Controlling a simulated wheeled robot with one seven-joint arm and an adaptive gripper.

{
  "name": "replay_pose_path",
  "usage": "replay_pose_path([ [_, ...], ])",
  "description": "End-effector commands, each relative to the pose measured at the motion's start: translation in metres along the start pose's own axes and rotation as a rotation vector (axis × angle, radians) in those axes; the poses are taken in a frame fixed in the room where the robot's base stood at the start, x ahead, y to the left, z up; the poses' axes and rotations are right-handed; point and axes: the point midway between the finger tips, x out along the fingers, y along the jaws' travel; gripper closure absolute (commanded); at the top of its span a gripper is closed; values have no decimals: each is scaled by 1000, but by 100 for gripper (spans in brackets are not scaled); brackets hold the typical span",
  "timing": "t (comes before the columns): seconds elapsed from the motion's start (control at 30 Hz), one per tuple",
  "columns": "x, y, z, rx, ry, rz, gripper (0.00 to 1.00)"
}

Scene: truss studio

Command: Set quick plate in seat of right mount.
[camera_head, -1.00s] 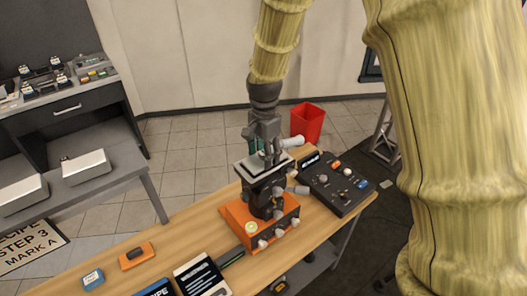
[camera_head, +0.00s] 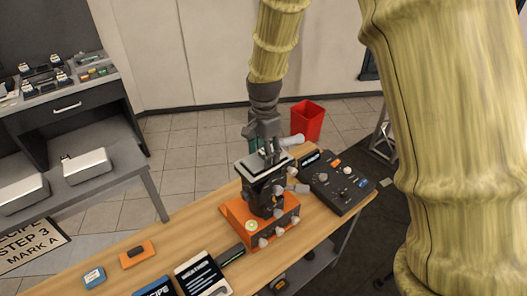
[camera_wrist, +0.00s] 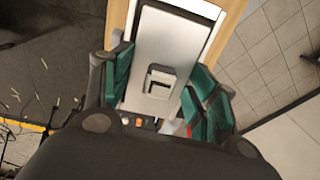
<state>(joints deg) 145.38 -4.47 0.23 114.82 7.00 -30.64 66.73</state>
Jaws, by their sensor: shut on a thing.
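The right mount (camera_head: 260,232) has an orange base, a black head and several pale knobs, and it stands on the wooden bench. The quick plate (camera_head: 246,167) looks like a flat pale plate with a dark rim, at the top of the black head. My gripper (camera_head: 268,157) points down over it. In the wrist view, the green-padded fingers of my gripper (camera_wrist: 158,92) are shut on the plate (camera_wrist: 173,42), one on each side. A small square block stands up from the plate's middle. The seat is hidden under the plate, so I cannot tell whether the plate touches it.
A black control box (camera_head: 338,182) stands close at the right on the bench. An orange block (camera_head: 137,255), a blue block (camera_head: 94,277) and dark cards (camera_head: 203,274) lie at the left. A red bin (camera_head: 307,120) stands on the floor behind.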

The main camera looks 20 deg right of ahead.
Motion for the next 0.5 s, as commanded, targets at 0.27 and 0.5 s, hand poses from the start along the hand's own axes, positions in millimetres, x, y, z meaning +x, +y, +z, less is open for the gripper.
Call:
replay_pose_path([
  [0.27, 2, 0, 0, 0, 0, 0, 67],
  [0.5, 4, 0, 0, 0, 0, 0, 67],
])
